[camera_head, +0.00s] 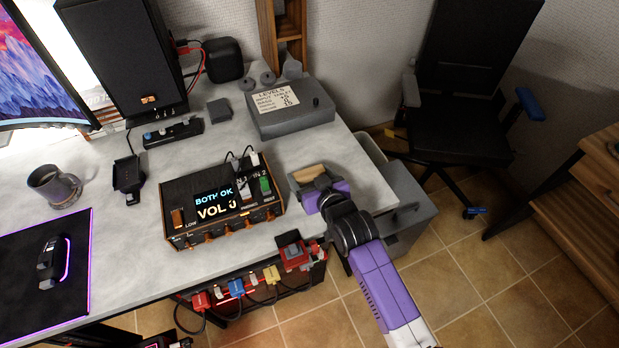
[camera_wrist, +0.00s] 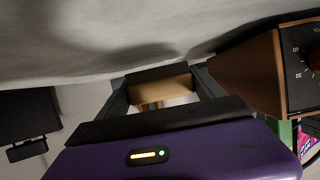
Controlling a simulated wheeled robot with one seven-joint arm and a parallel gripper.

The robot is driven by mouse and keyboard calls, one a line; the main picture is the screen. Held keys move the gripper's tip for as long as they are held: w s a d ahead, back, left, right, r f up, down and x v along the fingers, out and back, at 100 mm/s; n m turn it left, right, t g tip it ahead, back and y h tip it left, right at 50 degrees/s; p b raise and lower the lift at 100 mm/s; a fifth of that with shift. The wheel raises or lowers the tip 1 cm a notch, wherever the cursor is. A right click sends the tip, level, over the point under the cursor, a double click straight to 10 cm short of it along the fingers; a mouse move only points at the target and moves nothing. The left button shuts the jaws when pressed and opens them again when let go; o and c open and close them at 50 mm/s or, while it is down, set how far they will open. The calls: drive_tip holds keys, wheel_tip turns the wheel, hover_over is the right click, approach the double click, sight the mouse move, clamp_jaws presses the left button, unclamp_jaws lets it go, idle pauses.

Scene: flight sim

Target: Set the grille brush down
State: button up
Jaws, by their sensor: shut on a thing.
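My gripper (camera_head: 312,178) is over the right part of the grey desk (camera_head: 334,150), just right of the amplifier box. It is shut on the grille brush, whose tan wooden block (camera_head: 309,171) shows past the fingers. In the wrist view the tan brush block (camera_wrist: 162,92) sits between the two dark fingers of my gripper (camera_wrist: 160,88), with a smaller tan piece below it. The bristles cannot be made out. The brush is close to the desk surface, but I cannot tell whether it touches.
The wood-sided amplifier box (camera_head: 222,203) stands left of my gripper; its side (camera_wrist: 245,70) is close in the wrist view. A grey box with a LEVELS label (camera_head: 291,115) is behind. A red switch unit (camera_head: 294,251) is at the front edge. Bare desk lies right of my gripper.

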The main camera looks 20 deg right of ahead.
drive_tip(key=shift+f, duration=0.6)
drive_tip(key=shift+f, duration=0.25)
drive_tip(key=o, duration=1.4)
drive_tip(key=shift+r, duration=0.1)
drive_tip(key=shift+r, duration=0.2)
drive_tip(key=v, duration=1.2)
